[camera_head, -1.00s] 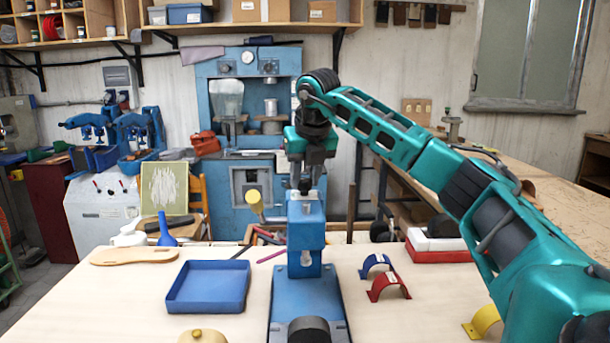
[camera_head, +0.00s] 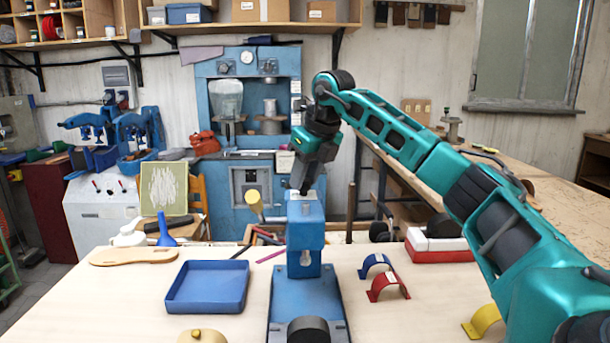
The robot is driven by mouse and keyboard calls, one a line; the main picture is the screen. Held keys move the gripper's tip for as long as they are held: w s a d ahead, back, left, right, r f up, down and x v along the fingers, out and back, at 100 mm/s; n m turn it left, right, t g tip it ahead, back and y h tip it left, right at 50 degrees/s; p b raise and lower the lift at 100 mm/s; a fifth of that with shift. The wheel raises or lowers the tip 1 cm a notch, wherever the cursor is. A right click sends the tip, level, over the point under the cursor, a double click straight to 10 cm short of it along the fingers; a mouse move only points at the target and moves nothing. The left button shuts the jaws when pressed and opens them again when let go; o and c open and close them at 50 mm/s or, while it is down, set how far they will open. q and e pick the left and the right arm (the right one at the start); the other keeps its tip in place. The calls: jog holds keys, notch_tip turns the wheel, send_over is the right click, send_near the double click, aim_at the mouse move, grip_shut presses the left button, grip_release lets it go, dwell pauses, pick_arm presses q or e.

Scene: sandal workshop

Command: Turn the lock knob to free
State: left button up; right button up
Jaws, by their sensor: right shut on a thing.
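A blue bench press (camera_head: 305,232) stands on the table in the middle of the view, with a small pale label on its top. My right gripper (camera_head: 303,190) comes down onto the top of the press, tilted, and is shut on the lock knob there. The fingers cover the knob, so its turn angle cannot be seen. A lever with a yellow end (camera_head: 254,200) sticks out at the left of the press. My left gripper is not in view.
A blue tray (camera_head: 207,287) lies left of the press. Blue (camera_head: 376,265) and red (camera_head: 388,287) arched pieces lie to its right, with a yellow one (camera_head: 482,321) farther right. A wooden sole shape (camera_head: 134,257) lies at the back left. Bare tabletop lies between them.

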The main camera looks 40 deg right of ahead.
jog(key=shift+n, duration=0.5)
jog(key=o, duration=1)
jog(key=shift+o, duration=0.2)
jog(key=v, duration=1.3)
jog(key=shift+d, duration=0.25)
jog(key=shift+f, duration=0.1)
